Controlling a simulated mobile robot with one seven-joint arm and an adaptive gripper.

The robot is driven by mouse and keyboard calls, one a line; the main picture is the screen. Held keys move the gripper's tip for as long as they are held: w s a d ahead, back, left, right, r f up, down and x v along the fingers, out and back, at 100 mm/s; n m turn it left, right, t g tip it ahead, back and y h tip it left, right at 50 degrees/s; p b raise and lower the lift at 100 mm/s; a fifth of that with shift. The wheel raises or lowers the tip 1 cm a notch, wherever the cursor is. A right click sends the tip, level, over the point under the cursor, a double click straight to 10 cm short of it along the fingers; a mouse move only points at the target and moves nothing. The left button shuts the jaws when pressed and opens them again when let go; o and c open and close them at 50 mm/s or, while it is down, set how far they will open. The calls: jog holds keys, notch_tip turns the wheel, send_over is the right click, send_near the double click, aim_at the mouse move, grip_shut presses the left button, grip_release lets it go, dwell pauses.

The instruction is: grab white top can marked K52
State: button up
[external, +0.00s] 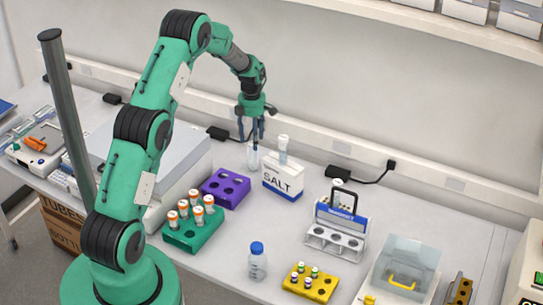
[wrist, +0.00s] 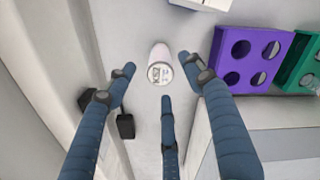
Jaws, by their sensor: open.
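A white-topped can (wrist: 159,72) stands on the bench. In the wrist view its round top carries dark lettering that appears upside down and looks like K52. It also shows in the external view as a small pale cylinder (external: 252,159) left of the SALT box. My gripper (external: 251,141) points down just above the can. Its three blue fingers are spread open in the wrist view (wrist: 159,77), with the can's top between and beyond the tips. The fingers are empty. The external view does not show clearly whether any finger touches the can.
The SALT box (external: 283,181), with a white-capped vial (external: 283,146) on it, stands close right. A purple rack (external: 225,188) is at front left, with a green rack (external: 190,236) nearer. A black adapter (external: 218,133) and its cable lie behind. A grey box edge is close left.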

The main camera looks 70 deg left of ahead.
aim_at(253, 158)
jog(key=shift+f, duration=2.45)
jog(key=shift+f+p, duration=0.55)
jog(key=shift+f, duration=2.05)
grip_shut()
jog(key=shift+r, duration=0.15)
jog(key=shift+r+b, duration=0.45)
jog(key=shift+r, duration=4.45)
